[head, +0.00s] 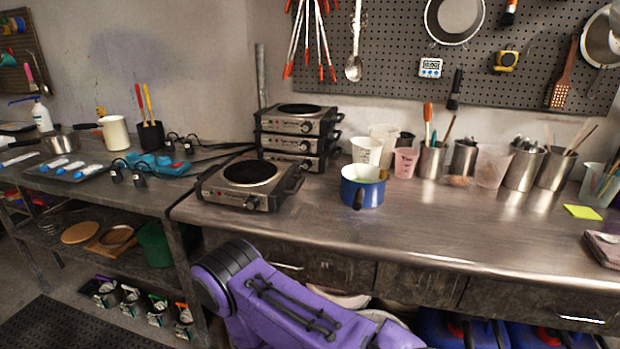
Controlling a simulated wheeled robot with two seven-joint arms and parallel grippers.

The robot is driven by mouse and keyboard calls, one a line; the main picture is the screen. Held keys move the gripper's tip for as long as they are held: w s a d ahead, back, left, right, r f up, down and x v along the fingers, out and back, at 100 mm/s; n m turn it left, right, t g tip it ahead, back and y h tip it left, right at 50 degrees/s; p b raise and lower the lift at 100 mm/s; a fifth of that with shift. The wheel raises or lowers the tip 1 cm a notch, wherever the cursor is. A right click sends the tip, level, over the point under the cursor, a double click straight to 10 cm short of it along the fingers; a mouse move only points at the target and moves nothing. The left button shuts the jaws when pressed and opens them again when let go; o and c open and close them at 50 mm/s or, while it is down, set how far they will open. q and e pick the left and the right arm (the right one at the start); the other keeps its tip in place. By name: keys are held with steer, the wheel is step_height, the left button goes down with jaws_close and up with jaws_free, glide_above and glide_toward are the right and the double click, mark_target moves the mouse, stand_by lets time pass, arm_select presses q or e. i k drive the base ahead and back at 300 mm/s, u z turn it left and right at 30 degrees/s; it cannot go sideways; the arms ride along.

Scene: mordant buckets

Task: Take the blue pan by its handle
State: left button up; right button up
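The blue pan (367,192) stands upright on the metal worktop, right of the stacked hot plates and near the middle of the view. Its inside looks pale, and something yellowish shows at the right of its rim. Its short dark handle (357,199) points toward me and slightly left, so it is seen nearly end-on. Neither of my grippers is in view, and nothing is touching the pan.
A single hot plate (250,185) stands left of the pan, with stacked hot plates (298,130) behind it. White cups (366,152), a pink cup (404,163) and tool-filled metal cups (523,170) line the back.

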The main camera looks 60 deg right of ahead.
mark_target(363, 185)
steer(key=i, duration=0.55)
steer(key=z, duration=2.8)
